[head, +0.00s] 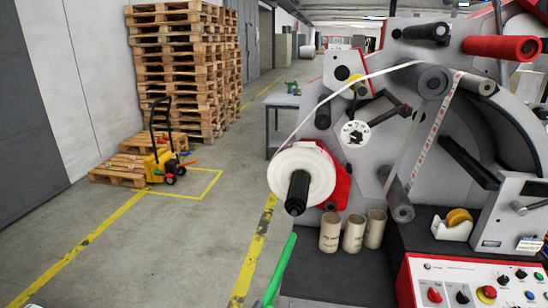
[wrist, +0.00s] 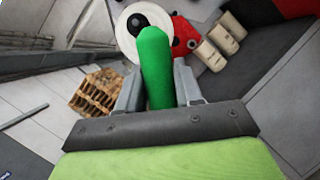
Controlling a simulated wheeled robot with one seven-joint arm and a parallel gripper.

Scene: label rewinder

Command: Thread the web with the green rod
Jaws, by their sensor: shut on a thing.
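A green rod (wrist: 156,70) stands out from between the fingers of my gripper (wrist: 158,85) in the wrist view. The gripper is shut on it. The web roll sits on a black spindle at the machine's left. The white web (head: 340,88) runs from the roll up to the grey rollers (head: 436,82) at the top. A printed strip (head: 424,140) runs down from there to a lower grey roller (head: 399,205).
Several cardboard cores (head: 353,233) stand on the dark bench top below the roll. A tape dispenser (head: 455,226) and a control panel (head: 475,285) with buttons are at the right. Stacked pallets (head: 185,70) and a yellow pallet jack (head: 160,162) stand at the left.

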